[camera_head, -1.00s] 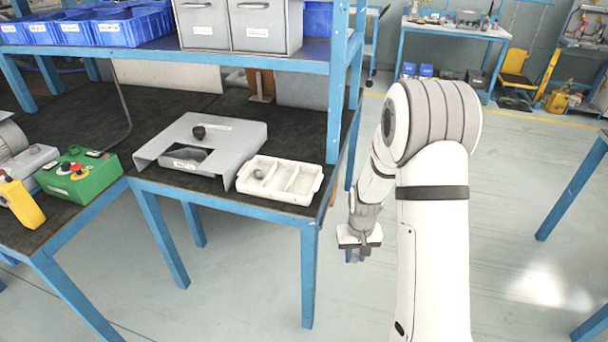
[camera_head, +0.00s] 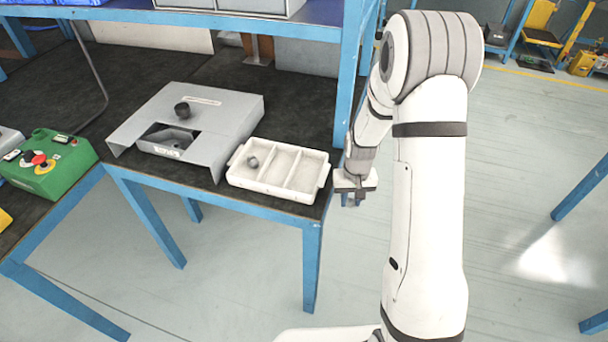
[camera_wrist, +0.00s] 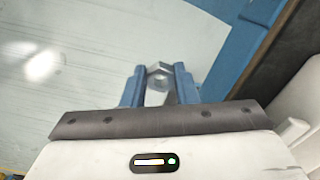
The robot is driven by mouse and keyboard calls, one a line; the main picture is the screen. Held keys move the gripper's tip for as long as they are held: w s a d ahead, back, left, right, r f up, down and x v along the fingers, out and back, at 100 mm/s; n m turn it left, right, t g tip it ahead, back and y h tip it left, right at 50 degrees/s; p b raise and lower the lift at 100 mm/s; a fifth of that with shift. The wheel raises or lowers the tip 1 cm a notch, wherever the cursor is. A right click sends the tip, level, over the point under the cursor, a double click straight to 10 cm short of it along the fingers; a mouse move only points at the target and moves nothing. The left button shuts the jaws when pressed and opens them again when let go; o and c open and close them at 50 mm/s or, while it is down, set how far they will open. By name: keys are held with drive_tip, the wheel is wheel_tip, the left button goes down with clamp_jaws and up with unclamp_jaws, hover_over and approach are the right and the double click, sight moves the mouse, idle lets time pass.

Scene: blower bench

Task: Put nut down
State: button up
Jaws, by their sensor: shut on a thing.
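In the wrist view the nut (camera_wrist: 158,72), a silver hexagonal piece, sits between the two blue fingers of my gripper (camera_wrist: 158,85), which is shut on it. In the head view my gripper (camera_head: 352,200) points down just right of the bench's right edge, over the floor. The nut cannot be made out there. A white tray with three compartments (camera_head: 262,190) stands on the bench's front right corner, left of my gripper. A small round grey part (camera_head: 252,162) lies in its left compartment.
A grey metal housing (camera_head: 225,110) with a dark knob (camera_head: 182,110) stands left of the tray. A green control box (camera_head: 48,165) is at the far left. A blue shelf post (camera_head: 352,70) rises behind the tray. Open floor lies right of the bench.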

drive_tip(key=shift+w+d+r+p, duration=0.1)
drive_tip(key=shift+d+r+p, duration=0.1)
drive_tip(key=shift+r+p, duration=0.3)
drive_tip(key=s+a+r+m, duration=0.2)
drive_tip(key=s+a+r, duration=0.3)
drive_tip(key=a+r, duration=0.1)
drive_tip(key=s+a+r+m, duration=0.2)
drive_tip(key=s+a+r, duration=0.3)
drive_tip(key=r, duration=0.4)
drive_tip(key=shift+a+r, duration=0.25)
drive_tip(key=shift+a, duration=0.35)
